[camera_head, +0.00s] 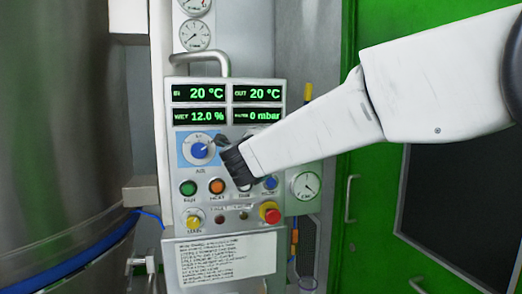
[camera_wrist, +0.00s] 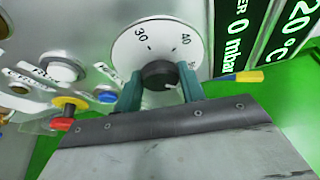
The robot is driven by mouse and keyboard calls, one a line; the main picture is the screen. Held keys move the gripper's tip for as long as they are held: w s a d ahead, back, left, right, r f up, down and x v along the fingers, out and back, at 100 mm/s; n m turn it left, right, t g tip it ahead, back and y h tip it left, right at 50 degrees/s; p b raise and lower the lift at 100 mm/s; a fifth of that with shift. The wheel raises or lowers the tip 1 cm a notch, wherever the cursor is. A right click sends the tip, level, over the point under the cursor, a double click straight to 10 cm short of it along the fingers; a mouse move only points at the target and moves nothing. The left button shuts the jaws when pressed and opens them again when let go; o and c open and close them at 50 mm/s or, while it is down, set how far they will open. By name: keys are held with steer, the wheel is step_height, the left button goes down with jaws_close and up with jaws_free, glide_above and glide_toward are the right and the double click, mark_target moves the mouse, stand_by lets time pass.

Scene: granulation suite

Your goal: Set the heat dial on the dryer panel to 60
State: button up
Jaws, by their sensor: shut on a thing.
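The heat dial shows in the wrist view as a round white face (camera_wrist: 158,37) with a black knob (camera_wrist: 158,73) at its centre. The marks 30 and 40 are readable, and another number at the right edge is partly hidden. A small pale mark shows on the knob's lower right; which number it points to I cannot tell. My gripper (camera_wrist: 160,86) is shut on the knob, one teal finger on each side. In the head view my gripper (camera_head: 232,163) is against the dryer panel (camera_head: 225,217) and covers the dial.
The air dial (camera_head: 199,151) with a blue knob is just left of my gripper. Below are green (camera_head: 188,188) and orange (camera_head: 217,186) buttons and a red stop button (camera_head: 269,212). Displays (camera_head: 199,93) above read 20 °C, 12.0 % and 0 mbar. A steel vessel (camera_head: 60,120) stands left.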

steer(key=shift+d+r+m+g+y, duration=0.1)
steer(key=shift+m+g+y, duration=0.45)
steer(key=shift+m, duration=0.9)
steer(key=shift+d+m+g+y, duration=0.1)
steer(key=shift+m+g+y, duration=0.25)
steer(key=shift+m+g, duration=0.75)
steer(key=shift+m+t, duration=0.35)
steer(key=shift+m, duration=0.1)
steer(key=o, duration=1)
steer(key=shift+c, duration=0.2)
steer(key=shift+a, duration=0.1)
steer(key=v, duration=0.7)
steer(key=shift+s, duration=0.4)
steer(key=shift+r, duration=0.1)
